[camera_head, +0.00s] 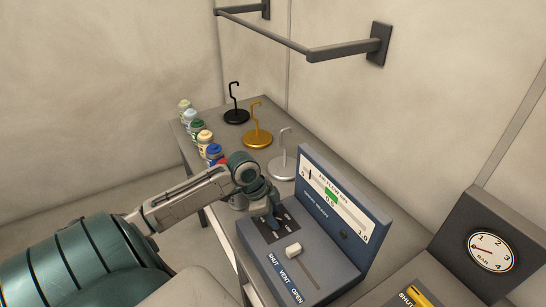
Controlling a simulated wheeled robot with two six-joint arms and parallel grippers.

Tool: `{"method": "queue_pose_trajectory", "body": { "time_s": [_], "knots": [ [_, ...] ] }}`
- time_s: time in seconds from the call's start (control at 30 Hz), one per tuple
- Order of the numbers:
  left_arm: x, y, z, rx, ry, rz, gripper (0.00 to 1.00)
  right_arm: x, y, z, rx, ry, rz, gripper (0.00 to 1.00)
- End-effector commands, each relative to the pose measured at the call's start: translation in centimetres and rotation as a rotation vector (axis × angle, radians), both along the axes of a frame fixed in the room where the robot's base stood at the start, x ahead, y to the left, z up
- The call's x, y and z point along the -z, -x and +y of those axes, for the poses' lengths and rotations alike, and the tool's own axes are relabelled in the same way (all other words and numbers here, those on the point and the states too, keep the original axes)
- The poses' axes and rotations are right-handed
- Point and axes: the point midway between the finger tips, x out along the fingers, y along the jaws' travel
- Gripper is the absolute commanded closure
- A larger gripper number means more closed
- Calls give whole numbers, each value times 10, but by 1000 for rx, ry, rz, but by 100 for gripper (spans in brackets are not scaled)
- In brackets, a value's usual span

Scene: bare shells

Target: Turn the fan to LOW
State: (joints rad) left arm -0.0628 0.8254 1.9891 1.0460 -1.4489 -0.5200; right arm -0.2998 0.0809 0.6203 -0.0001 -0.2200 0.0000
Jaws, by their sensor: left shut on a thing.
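A blue-grey control box (270,258) stands on the bench, with an upright gauge panel (335,194) at its back. The gauge has a white scale with a green band and ends at 1.0. A dark plate (291,230) with small white marks lies on the box top. My left gripper (272,216) points down at this plate, shut on the fan switch, which its fingers mostly hide. The switch position and most of the plate's lettering cannot be read. My right gripper is not in view.
A white slider knob (293,250) sits beside the plate, near SHUT, VENT, OPEN lettering. Black (236,115), gold (257,137) and silver (283,168) hook stands and several small bottles (205,140) stand behind. A BAR gauge (490,251) is at right. A wall rail (340,50) hangs above.

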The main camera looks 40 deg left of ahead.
Motion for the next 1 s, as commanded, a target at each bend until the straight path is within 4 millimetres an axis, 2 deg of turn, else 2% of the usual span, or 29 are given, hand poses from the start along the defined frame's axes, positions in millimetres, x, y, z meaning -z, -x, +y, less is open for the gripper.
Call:
{"method": "queue_pose_trajectory", "body": {
  "time_s": [0.3, 0.77, 0.8, 0.87, 1.0],
  "knots": [
    [0, -1, 0, 87, 1, -2, 86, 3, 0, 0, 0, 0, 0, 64],
    [0, 0, 0, 97, 1, 0, 86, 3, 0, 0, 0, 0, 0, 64],
    [0, 0, 0, 97, 1, 0, 55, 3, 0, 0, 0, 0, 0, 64],
    [0, 0, 0, 97, 1, 0, 43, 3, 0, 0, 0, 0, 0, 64],
    [0, 0, 0, 95, 0, 0, 41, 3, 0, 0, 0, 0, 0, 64]
  ]
}}
